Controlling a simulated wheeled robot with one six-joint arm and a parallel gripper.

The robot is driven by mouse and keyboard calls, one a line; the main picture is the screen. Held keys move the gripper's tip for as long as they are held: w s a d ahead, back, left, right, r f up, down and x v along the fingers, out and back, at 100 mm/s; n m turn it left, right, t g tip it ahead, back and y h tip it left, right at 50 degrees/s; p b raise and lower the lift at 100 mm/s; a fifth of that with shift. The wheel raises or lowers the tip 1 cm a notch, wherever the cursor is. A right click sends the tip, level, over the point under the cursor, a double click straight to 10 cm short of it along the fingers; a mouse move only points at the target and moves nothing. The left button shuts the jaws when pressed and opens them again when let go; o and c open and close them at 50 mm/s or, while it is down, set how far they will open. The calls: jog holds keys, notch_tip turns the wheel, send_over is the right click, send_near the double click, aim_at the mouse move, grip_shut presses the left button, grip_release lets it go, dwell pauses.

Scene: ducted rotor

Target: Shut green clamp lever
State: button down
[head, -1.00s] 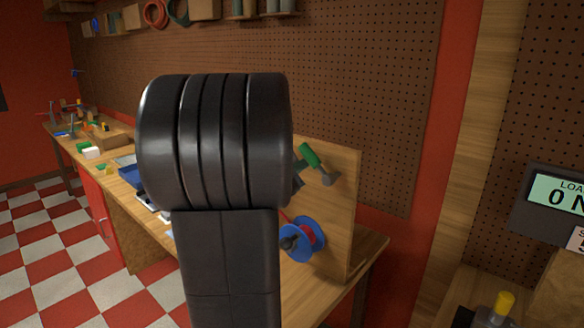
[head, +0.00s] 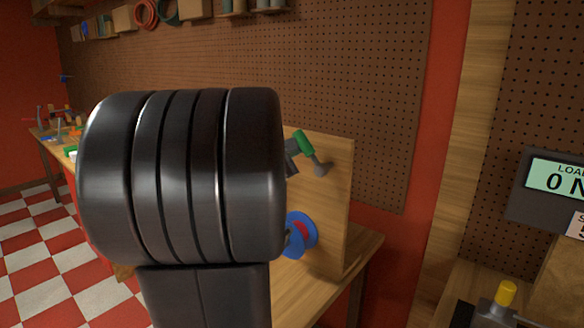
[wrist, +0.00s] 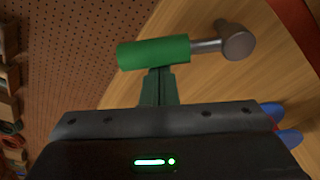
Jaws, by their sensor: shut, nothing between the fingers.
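The green clamp lever (head: 304,143) is on the upright wooden board, with a grey metal rod and round knob at its lower right end. In the wrist view its green grip (wrist: 153,52) lies nearly level across the upper middle, with the knob to its right. My gripper (wrist: 159,72) is shut and empty. Its fingertips are right at the underside of the green grip; I cannot tell whether they touch it. In the head view my black arm hides most of the gripper and the board's left part.
The wooden board (head: 335,210) stands on a workbench (head: 362,248) before a brown pegboard wall. A blue and red wheel (head: 302,234) is low on the board. A load display (head: 560,185) and a yellow-topped part (head: 505,293) are at the right.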

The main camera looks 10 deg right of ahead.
jog(key=shift+s+d+r+m+b, duration=0.2)
jog(key=shift+r+m+b, duration=0.25)
jog(key=shift+b, duration=0.45)
jog(key=shift+s+d+r+m+b, duration=0.1)
jog(key=shift+s+r+m+b, duration=0.1)
jog(key=shift+m+b, duration=0.55)
jog(key=shift+f, duration=0.1)
